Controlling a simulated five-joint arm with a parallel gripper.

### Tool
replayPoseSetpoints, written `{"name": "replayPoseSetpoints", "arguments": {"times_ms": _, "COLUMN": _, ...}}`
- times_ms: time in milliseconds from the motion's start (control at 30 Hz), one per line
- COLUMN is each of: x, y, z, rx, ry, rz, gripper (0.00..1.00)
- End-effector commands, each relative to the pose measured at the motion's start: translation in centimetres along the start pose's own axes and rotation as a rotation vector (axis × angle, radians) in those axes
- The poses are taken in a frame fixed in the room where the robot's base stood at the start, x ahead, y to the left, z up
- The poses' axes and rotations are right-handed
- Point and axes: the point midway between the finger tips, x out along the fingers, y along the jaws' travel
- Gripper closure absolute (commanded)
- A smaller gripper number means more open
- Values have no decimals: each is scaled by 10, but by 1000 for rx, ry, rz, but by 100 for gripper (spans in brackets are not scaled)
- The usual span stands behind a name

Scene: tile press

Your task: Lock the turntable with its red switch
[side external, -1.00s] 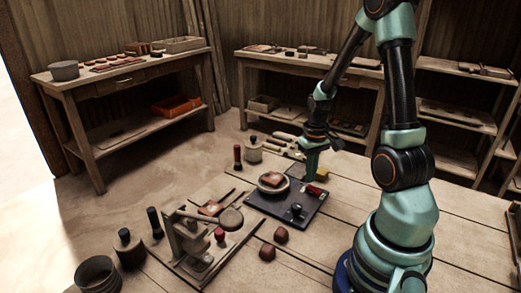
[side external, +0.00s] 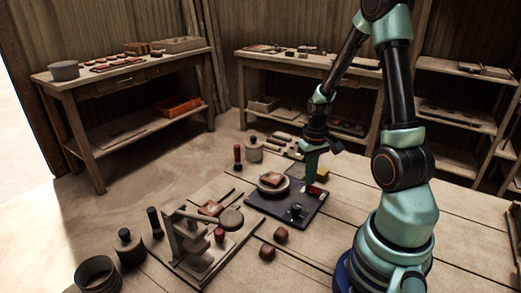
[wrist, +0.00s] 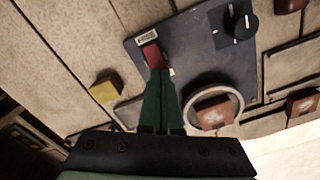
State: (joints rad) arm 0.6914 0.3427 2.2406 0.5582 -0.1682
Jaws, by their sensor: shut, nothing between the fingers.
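The red switch (wrist: 153,55) sits near a corner of the dark board (wrist: 190,45), beside a small white label. In the side view the switch (side external: 315,190) is a small red spot by my fingertips. The round turntable (wrist: 236,119) on the same board carries a reddish-brown tile (wrist: 214,112). My gripper (wrist: 158,72) is shut and empty, its green fingertips at the edge of the red switch; I cannot tell whether they touch it. In the side view my gripper (side external: 308,182) points down at the board's far side. I cannot tell the switch's position.
A black knob (wrist: 240,27) stands on the board near the turntable. A yellow block (wrist: 105,91) lies just off the board. A press (side external: 190,240) stands to the left in the side view, with two brown lumps (side external: 274,244) between it and my base.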

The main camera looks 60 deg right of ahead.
Motion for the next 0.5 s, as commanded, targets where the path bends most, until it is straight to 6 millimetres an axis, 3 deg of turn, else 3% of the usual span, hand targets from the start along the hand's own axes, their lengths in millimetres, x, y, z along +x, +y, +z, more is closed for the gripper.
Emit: {"name": "replayPoseSetpoints", "arguments": {"times_ms": 500, "x": 7, "y": 0, "z": 0, "rx": 0, "ry": 0, "rz": 0, "gripper": 100}}
